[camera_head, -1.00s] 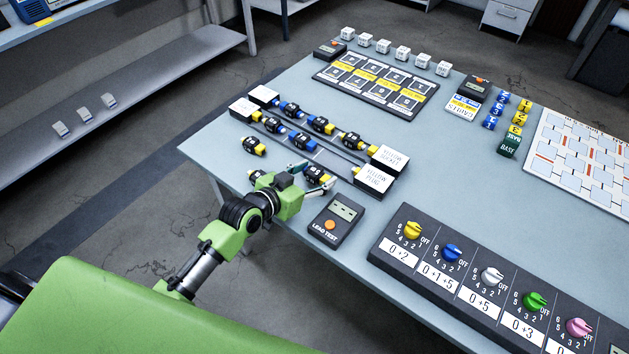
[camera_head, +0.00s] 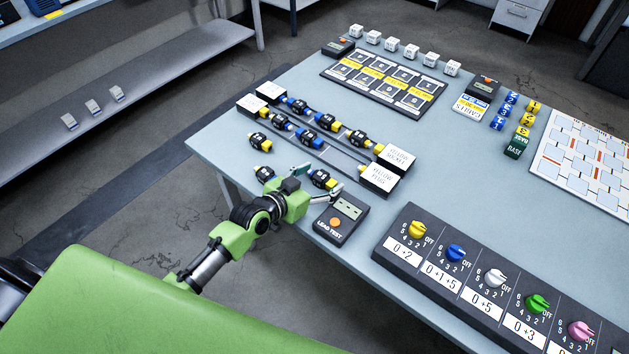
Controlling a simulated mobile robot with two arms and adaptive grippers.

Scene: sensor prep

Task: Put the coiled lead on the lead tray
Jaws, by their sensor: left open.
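No thing is plainly recognisable as a coiled lead or a lead tray at this size. Several small black-bodied pieces with blue or yellow ends lie around two narrow rails at the table's left end; one such piece is a yellow-ended one (camera_head: 258,142). My left gripper (camera_head: 322,182) is open at the table's near left edge. A black piece with a blue end (camera_head: 321,179) shows between its fingers; I cannot tell whether they touch it. My right gripper is out of view.
White blocks marked yellow socket (camera_head: 395,158) and yellow plug (camera_head: 379,178) stand at the rails' right end. A lead test meter (camera_head: 342,217) lies right of my gripper. A knob panel (camera_head: 470,270) fills the near edge. The table's middle is clear.

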